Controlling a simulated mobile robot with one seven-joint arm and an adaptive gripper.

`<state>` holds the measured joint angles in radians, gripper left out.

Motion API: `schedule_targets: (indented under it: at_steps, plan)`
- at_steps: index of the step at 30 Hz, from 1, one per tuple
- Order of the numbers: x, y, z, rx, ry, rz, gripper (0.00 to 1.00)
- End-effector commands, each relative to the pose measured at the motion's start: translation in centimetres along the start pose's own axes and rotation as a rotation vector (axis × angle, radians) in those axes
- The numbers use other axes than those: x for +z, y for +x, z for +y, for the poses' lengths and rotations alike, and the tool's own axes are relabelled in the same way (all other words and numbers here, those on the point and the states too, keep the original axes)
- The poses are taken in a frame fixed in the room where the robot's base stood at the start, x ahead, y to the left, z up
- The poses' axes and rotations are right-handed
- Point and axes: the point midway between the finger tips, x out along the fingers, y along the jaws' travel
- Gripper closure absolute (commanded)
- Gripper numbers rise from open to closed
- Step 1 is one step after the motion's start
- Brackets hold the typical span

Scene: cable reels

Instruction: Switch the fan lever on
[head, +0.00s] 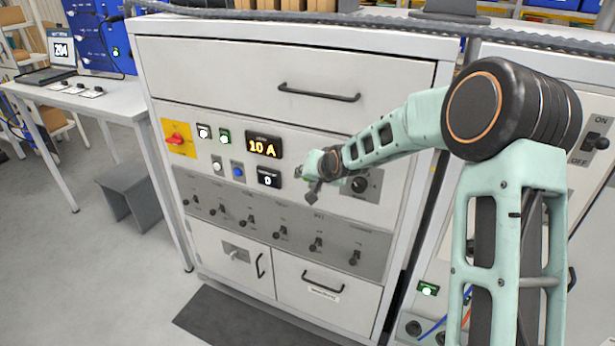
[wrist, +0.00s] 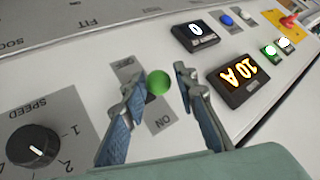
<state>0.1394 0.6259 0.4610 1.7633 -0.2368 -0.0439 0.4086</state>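A lever with a round green knob (wrist: 158,82) stands on a grey plate marked ON and OFF (wrist: 163,122) in the wrist view. No fan label is readable on it, and its tilt is unclear. My gripper (wrist: 169,76) is open, with its fingertips on either side of the knob; a gap shows at the right finger, and contact at the left finger is unclear. In the head view my gripper (head: 311,186) is at the cabinet front, right of the small "0" display (head: 268,180), and mostly hides the lever.
A black SPEED dial (wrist: 32,146) is beside the lever plate. The "10 A" display (head: 263,147), coloured buttons and a red switch (head: 177,140) are to the left. A row of black toggles (head: 281,232) runs below. Another ON/OFF lever (head: 596,141) is on the right cabinet.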

Motion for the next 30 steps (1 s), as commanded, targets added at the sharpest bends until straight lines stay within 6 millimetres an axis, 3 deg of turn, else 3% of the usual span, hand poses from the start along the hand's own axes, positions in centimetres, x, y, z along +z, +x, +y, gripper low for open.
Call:
schedule_targets:
  at_steps: [14,30]
  plan:
    - [0.0,-0.8,0.1,0.001,0.0,0.0,0.63]
    - [-0.1,-8.9,0.2,0.002,0.002,0.001,0.63]
